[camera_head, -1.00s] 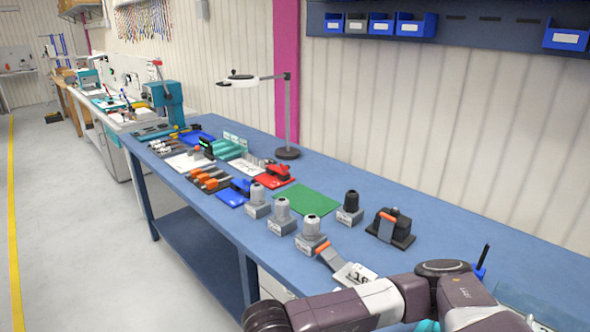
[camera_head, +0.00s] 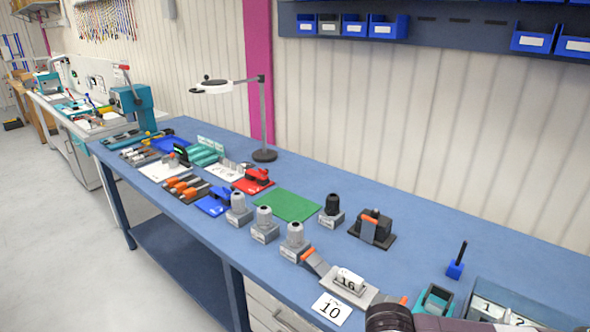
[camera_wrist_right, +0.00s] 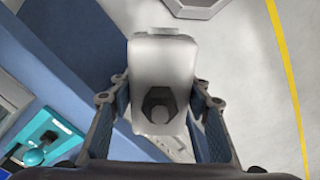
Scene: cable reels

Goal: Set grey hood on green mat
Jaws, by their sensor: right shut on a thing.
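The green mat (camera_head: 287,205) lies flat and bare on the blue bench in the head view. My right gripper (camera_wrist_right: 155,92) is shut on a light grey, box-like hood (camera_wrist_right: 163,62) with a dark hexagonal fitting, seen in the right wrist view. The hood appears held away from the bench, with floor behind it. My left gripper is not in view.
A black device (camera_head: 372,228) stands right of the mat. A red fixture (camera_head: 254,181) and a blue one (camera_head: 213,203) are on its left. A lamp (camera_head: 264,155) stands behind. The bench behind the black device is clear.

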